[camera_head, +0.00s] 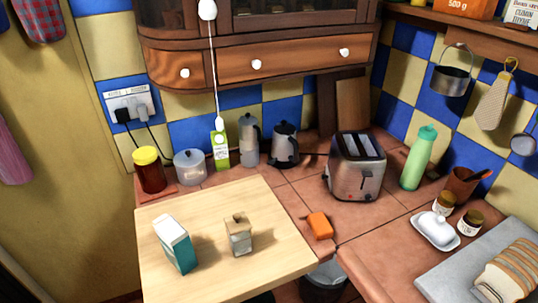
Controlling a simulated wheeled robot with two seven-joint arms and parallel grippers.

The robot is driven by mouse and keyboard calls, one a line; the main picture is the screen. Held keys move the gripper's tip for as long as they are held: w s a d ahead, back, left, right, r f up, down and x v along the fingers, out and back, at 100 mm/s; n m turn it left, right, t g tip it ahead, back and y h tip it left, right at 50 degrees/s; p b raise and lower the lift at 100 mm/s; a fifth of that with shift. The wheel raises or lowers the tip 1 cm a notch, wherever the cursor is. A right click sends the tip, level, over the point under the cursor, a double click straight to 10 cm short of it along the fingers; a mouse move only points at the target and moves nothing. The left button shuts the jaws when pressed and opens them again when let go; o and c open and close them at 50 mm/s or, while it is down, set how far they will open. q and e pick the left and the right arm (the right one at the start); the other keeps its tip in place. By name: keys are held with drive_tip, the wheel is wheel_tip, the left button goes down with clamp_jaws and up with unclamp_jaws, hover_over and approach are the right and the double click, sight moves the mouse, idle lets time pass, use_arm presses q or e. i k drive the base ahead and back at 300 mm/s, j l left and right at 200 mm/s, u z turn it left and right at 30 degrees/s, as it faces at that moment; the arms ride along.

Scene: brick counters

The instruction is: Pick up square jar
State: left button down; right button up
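The square jar (239,240) is a small, squarish container with a brownish lid. It stands upright on the right part of the light wooden board (200,275) at the left of the counter. A teal and white carton (177,247) stands to its left on the same board, with a gap of bare wood between them. Nothing touches the jar. Neither of my grippers shows in the head view.
Behind the board stand a dark red jar with a yellow lid (149,171), a lidded clear pot (190,167), a green carton (220,152) and a kettle (285,147). An orange block (319,225) lies to the right. A toaster (356,168) stands farther back.

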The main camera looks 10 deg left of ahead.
sight(240, 244)
drive_tip(key=k+l+z, duration=0.1)
drive_tip(key=k+l, duration=0.2)
drive_tip(key=k+l+z, duration=0.15)
drive_tip(key=k+l, duration=0.15)
drive_tip(key=k+l+z, duration=0.1)
drive_tip(key=k+l, duration=0.15)
drive_tip(key=l, duration=0.25)
drive_tip(key=k+l+z, duration=0.1)
drive_tip(key=k+l, duration=0.15)
drive_tip(key=l, duration=0.15)
